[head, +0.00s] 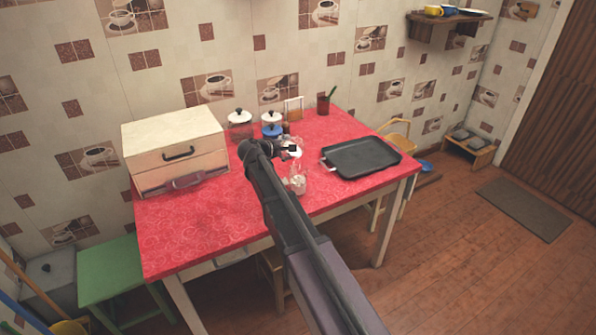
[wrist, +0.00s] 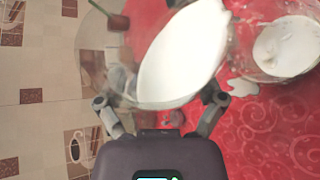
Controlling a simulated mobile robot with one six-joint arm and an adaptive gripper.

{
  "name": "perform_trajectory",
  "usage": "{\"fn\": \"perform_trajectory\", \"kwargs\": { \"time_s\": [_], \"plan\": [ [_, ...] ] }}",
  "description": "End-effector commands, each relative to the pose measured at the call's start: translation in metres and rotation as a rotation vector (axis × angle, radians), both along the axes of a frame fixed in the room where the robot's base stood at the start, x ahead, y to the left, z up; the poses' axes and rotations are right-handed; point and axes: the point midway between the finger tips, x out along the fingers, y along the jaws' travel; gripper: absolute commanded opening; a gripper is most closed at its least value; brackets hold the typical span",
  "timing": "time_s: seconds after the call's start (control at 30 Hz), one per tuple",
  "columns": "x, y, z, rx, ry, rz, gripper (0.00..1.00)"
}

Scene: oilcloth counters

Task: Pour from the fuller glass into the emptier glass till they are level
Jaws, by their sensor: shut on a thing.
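My gripper (wrist: 160,115) is shut on a clear glass (wrist: 115,50) that holds white liquid. The held glass is tilted, and its white liquid (wrist: 180,55) lies slanted towards the second glass. The second clear glass (wrist: 285,45) stands on the red table at the right of the wrist view, with white liquid inside. In the head view my gripper (head: 288,150) is over the table, and the second glass (head: 298,184) stands just below and in front of it. White patches (wrist: 242,88) show on the cloth beside the second glass. I cannot tell the two levels exactly.
The red-clothed table (head: 215,225) has a black tray (head: 362,157) at right and a cream drawer box (head: 173,145) at left. White-lidded jars (head: 240,124) and a dark red cup (head: 323,104) stand behind. The front left of the table is clear.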

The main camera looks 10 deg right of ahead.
Motion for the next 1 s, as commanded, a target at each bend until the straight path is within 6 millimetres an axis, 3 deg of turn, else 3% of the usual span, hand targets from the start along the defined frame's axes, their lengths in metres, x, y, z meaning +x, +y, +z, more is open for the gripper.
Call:
{"fn": "perform_trajectory", "kwargs": {
  "time_s": [0.63, 0.77, 0.9, 1.0],
  "plan": [
    [-0.002, -0.002, 0.001, 0.001, -0.002, 0.0, 0.27],
    [-0.001, -0.002, 0.006, -0.043, 0.079, -0.001, 0.27],
    [-0.002, -0.002, -0.01, -0.106, 0.204, -0.001, 0.27],
    [-0.002, -0.002, -0.004, -0.137, 0.261, -0.001, 0.27]
  ]
}}
